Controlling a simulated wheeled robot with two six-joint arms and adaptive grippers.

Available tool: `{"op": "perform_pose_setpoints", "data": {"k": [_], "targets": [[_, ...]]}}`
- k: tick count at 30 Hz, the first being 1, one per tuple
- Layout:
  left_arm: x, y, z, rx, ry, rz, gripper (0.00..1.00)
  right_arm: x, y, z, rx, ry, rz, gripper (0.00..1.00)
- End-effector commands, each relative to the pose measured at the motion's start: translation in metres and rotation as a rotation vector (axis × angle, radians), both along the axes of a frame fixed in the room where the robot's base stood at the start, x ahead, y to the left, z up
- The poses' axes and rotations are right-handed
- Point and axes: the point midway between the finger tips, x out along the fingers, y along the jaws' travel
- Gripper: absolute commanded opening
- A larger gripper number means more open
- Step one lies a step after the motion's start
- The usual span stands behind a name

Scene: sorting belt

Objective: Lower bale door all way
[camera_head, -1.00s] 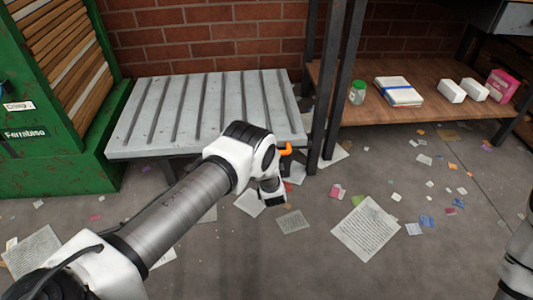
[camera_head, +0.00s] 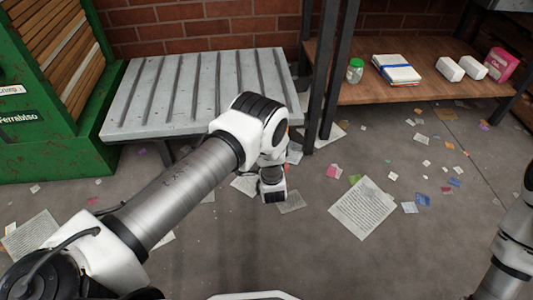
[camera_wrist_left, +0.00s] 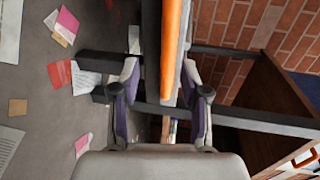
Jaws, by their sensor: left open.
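A grey ribbed panel (camera_head: 195,90), probably the bale door, lies about level beside the green baler (camera_head: 55,155). My left arm reaches across its front right corner in the head view, where my left gripper is hidden behind the wrist. In the left wrist view an orange bar (camera_wrist_left: 175,45), which looks like a handle, runs down between the fingers of my left gripper (camera_wrist_left: 159,72). The gripper is open, with the bar nearer the right finger; I cannot tell whether they touch. My right gripper is outside both views.
Dark posts (camera_head: 328,75) and a wooden shelf (camera_head: 420,87) with a jar, papers and boxes stand close to the panel's right side. Loose papers (camera_head: 363,208) and scraps litter the floor. A brick wall (camera_head: 205,25) is behind.

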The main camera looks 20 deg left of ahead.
Motion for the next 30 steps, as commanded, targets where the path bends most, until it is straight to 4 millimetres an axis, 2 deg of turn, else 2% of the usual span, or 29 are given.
{"op": "perform_pose_setpoints", "data": {"k": [3, 9, 24, 26, 28, 30], "targets": [[-0.025, -0.017, 0.006, 0.001, 0.003, -0.004, 0.45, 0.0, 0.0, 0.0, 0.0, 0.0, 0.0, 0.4], [-0.047, -0.029, 0.01, 0.0, 0.001, -0.001, 0.45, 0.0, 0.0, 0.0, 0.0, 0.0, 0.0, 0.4], [-0.047, -0.029, 0.013, 0.0, -0.001, 0.0, 0.45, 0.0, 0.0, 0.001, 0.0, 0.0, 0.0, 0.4], [-0.045, -0.028, 0.022, 0.0, -0.007, 0.003, 0.45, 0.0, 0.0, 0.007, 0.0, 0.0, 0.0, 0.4], [-0.041, -0.019, 0.042, -0.001, -0.021, 0.018, 0.45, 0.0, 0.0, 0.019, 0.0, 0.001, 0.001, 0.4], [-0.048, 0.001, 0.067, 0.006, 0.002, 0.045, 0.45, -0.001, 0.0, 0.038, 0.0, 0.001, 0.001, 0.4]]}}
